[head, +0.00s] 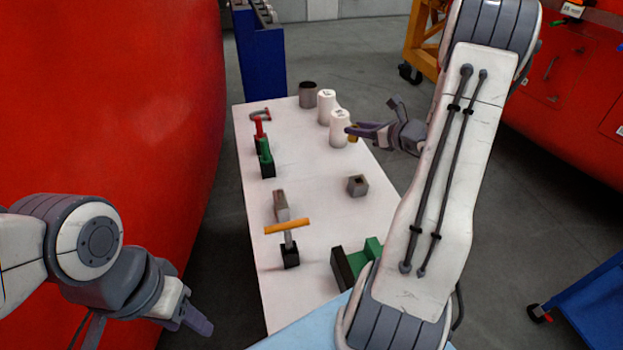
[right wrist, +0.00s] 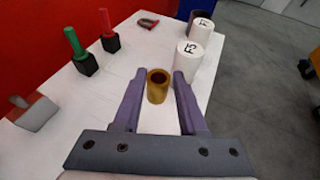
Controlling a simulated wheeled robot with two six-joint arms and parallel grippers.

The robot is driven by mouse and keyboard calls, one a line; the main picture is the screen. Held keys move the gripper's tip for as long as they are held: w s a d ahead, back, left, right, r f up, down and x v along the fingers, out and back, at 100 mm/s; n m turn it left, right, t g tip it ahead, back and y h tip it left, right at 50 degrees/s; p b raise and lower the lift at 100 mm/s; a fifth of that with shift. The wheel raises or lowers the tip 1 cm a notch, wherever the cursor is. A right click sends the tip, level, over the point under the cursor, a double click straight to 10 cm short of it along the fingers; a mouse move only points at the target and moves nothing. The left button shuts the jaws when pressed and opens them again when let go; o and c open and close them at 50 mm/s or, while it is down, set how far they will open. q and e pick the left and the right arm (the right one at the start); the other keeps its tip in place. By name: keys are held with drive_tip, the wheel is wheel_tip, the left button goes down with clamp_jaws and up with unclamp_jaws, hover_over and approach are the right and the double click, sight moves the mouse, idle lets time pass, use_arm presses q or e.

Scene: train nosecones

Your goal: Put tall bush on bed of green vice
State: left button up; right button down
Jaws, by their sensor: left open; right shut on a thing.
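The tall bush is a brass-coloured hollow cylinder (right wrist: 157,87), upright between the fingers of my right gripper (right wrist: 158,92), which is shut on it. In the head view the bush (head: 352,131) shows at the fingertips of my right gripper (head: 354,131), over the table's right side by the white cylinders. The green vice (head: 357,260), green and black, stands at the near right of the table, partly hidden by my right arm. My left gripper (head: 198,321) is open and empty, off the table's near left side.
White cylinders (head: 338,128) and a dark cup (head: 307,95) stand at the far right of the table (head: 315,165). A square hollow block (head: 357,186) lies mid-right. Red-handled (head: 259,130) and green-handled (head: 266,155) tools and an orange T-handle (head: 288,228) stand on the left.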

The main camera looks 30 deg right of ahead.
drive_tip(key=w+a+f, duration=0.2)
drive_tip(key=a, duration=0.1)
drive_tip(key=w+a+f, duration=0.2)
drive_tip(key=a+f, duration=0.1)
drive_tip(key=w+a+f, duration=0.2)
drive_tip(key=a, duration=0.1)
drive_tip(key=shift+w+a+f+p, duration=0.15)
drive_tip(key=shift+a+f+p, duration=0.15)
drive_tip(key=shift+p, duration=0.1)
drive_tip(key=shift+f, duration=2.05)
drive_tip(key=shift+f, duration=0.2)
drive_tip(key=shift+c, duration=2.2)
unclamp_jaws()
drive_tip(key=shift+r, duration=0.1)
